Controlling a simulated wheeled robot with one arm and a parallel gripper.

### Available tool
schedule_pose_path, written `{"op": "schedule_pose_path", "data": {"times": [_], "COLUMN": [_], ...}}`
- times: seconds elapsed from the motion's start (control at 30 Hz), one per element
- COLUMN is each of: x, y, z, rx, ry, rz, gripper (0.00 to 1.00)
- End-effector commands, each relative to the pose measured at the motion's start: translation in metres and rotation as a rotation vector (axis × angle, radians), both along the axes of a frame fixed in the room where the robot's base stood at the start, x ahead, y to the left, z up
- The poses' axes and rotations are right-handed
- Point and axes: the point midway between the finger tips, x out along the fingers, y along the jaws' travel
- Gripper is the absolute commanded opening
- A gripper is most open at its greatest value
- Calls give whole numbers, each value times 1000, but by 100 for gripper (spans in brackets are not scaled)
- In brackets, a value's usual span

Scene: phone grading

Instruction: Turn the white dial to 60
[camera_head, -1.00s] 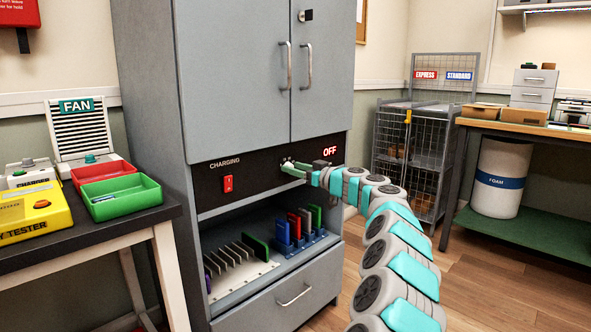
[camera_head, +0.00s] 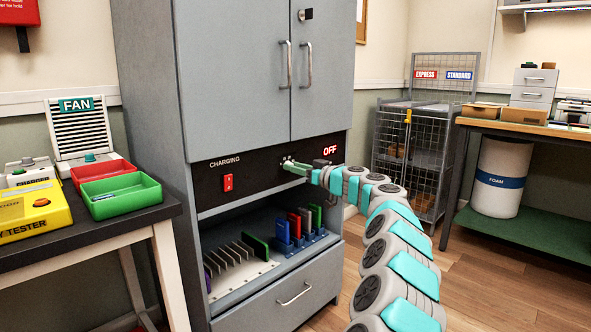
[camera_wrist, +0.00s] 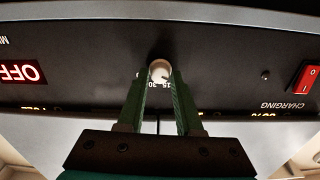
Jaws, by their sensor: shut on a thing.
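The white dial (camera_wrist: 160,71) sits on the cabinet's black control panel, between my gripper's two green fingers in the wrist view. The wrist view is upside down to the panel's lettering. Marks reading 15 and 30 show beside the dial; its other marks are hidden or too small to read. My gripper (camera_wrist: 160,80) is shut on the dial. In the head view my gripper (camera_head: 290,165) reaches the panel from the right and largely covers the dial. The red OFF display (camera_head: 330,150) is lit to the right of it.
A red switch (camera_head: 228,182) marked CHARGING is on the panel to the left. Below, an open shelf holds a white rack (camera_head: 240,277) and several coloured upright slabs. Cabinet doors with handles (camera_head: 289,65) are above. A table with a green tray (camera_head: 120,196) stands at left.

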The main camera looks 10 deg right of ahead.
Motion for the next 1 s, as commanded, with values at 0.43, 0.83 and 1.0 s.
{"op": "schedule_pose_path", "data": {"times": [0.43, 0.83, 1.0], "x": [1, 1, 2], "y": [-1, -2, -2], "z": [-1, 0, 0], "rx": [281, 591, 721], "ry": [203, 429, 524], "rz": [0, 0, -2], "gripper": [0, 0, 0]}}
